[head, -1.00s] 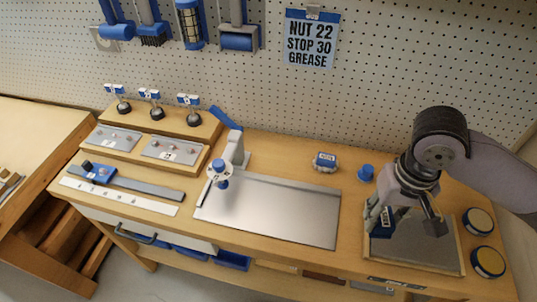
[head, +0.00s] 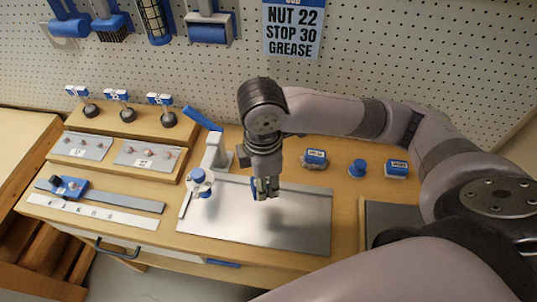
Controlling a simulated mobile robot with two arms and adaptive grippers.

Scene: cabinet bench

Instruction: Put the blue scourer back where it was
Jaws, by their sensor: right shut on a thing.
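My right gripper (head: 266,190) hangs pointing down over the upper middle of the bare metal plate (head: 295,225). It is shut on a small blue thing (head: 254,186), of which only a sliver shows at the left finger. This appears to be the blue scourer, but the fingers hide most of it. It seems to be held above the plate. My left gripper is not in view.
A blue-labelled block (head: 314,158), a blue knob (head: 357,168) and a blue-topped block (head: 396,168) stand behind the plate. A grey clamp with a blue lever (head: 203,118) stands left of the gripper. My right arm covers the bench's right side.

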